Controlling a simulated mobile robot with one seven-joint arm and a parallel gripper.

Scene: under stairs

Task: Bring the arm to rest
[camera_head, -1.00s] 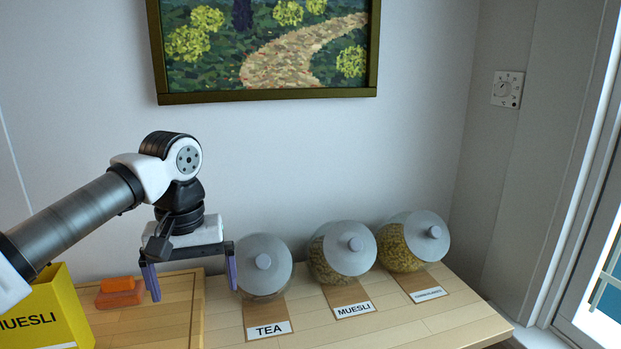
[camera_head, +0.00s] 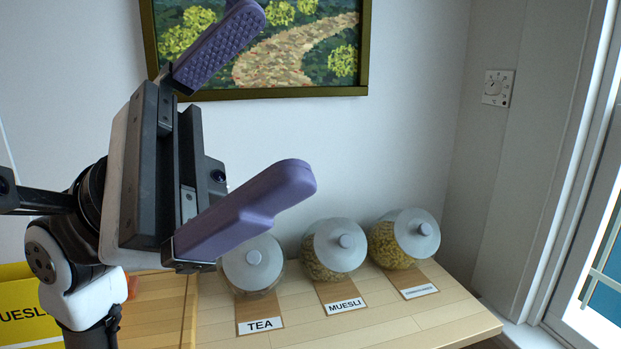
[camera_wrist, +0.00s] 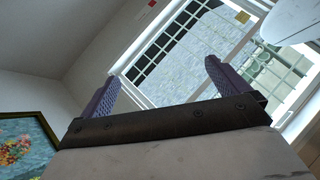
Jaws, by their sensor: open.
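My gripper (camera_head: 262,125) is raised close to the head camera, at the left of the view, with its two purple fingers spread wide apart. Nothing is between the fingers. In the wrist view my gripper (camera_wrist: 160,88) also shows open and empty, with a window behind it. My arm is folded back at the lower left of the head view. The gripper is above and in front of the counter, touching nothing that I can see.
Three lidded glass jars stand on the wooden counter (camera_head: 400,318): the tea jar (camera_head: 254,263), the muesli jar (camera_head: 335,248) and a third jar (camera_head: 404,238). A yellow muesli box (camera_head: 22,318) is at lower left. A framed painting (camera_head: 290,95) hangs behind.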

